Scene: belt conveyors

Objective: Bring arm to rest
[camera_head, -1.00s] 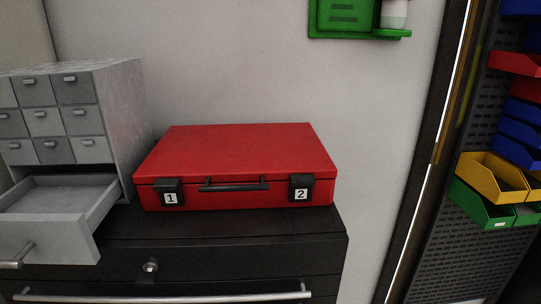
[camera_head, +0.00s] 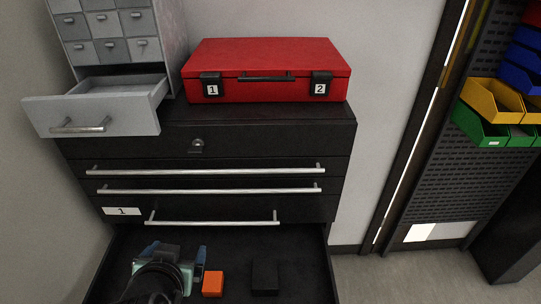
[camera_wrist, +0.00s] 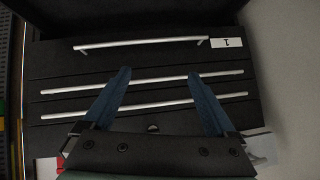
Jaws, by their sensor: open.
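My gripper (camera_head: 176,251) shows at the bottom left of the head view, in front of or above an open lower drawer (camera_head: 300,262) of the black cabinet. Its two blue fingers are spread with nothing between them, as the wrist view also shows (camera_wrist: 162,82). The fingers point toward the cabinet's drawer fronts. My arm hides the left part of the open drawer. An orange block (camera_head: 213,283) and a black block (camera_head: 265,277) lie in the drawer, right of my gripper.
A red case (camera_head: 265,62) stands on the black cabinet (camera_head: 250,135). Left of it, a grey drawer unit (camera_head: 110,40) has one drawer (camera_head: 105,112) pulled out. Bins (camera_head: 490,110) hang on a panel at the right. The floor (camera_head: 400,280) right of the cabinet is clear.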

